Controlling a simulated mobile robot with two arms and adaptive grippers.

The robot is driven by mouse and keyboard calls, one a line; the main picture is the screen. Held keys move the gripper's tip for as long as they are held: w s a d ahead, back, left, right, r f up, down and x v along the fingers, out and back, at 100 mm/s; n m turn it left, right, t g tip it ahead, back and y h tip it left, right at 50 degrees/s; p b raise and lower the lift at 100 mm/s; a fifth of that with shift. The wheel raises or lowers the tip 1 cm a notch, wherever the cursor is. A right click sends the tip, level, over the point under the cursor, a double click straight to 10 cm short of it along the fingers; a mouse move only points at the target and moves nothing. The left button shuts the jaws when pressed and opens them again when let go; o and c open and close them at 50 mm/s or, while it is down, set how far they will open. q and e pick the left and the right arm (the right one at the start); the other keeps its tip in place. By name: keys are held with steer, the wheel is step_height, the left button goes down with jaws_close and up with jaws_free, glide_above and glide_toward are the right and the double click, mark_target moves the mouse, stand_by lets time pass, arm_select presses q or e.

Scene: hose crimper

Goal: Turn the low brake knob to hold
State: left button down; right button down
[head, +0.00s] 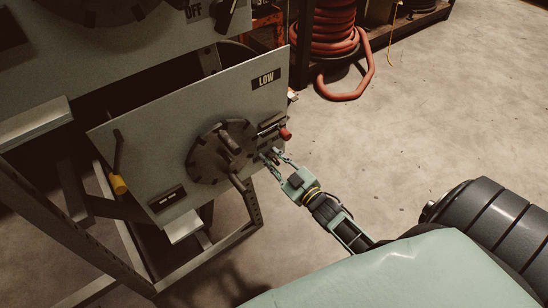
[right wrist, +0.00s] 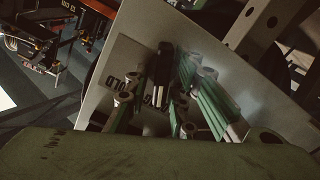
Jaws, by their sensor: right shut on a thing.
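The grey panel marked LOW (head: 264,79) slants across the head view. My right gripper (head: 270,156) reaches its right side, below a red-tipped lever (head: 285,134) and beside a dark round wheel (head: 207,158). In the right wrist view, the green fingers of my right gripper (right wrist: 163,97) stand on both sides of a small dark knob (right wrist: 163,72) and are shut on it. Upside-down lettering, apparently HOLD, shows left of the knob. The fingers hide part of the lettering, so I cannot read the knob's setting. My left gripper is not in view.
A yellow-tipped lever (head: 119,184) hangs at the panel's left, above a small plate (head: 168,199). A metal frame (head: 130,258) stands below. A coiled red hose (head: 335,40) lies behind. The concrete floor (head: 430,120) at right is clear.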

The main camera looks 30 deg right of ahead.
steer(key=m+p, duration=0.2)
steer(key=m, duration=0.4)
steer(key=shift+d, duration=0.1)
steer(key=shift+d+f+m+p, duration=0.1)
steer(key=shift+m+p, duration=0.35)
steer(key=shift+m, duration=0.75)
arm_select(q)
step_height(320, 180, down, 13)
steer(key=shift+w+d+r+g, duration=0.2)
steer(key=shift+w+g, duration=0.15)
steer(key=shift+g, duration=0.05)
arm_select(e)
steer(key=shift+m, duration=1.2)
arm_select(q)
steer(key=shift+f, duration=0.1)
arm_select(e)
steer(key=c, duration=1.8)
jaws_free()
steer(key=shift+s+d, duration=0.1)
steer(key=s, duration=1.1)
steer(key=shift+s+d, duration=0.4)
steer(key=shift+d, duration=0.05)
steer(key=shift+a, duration=0.1)
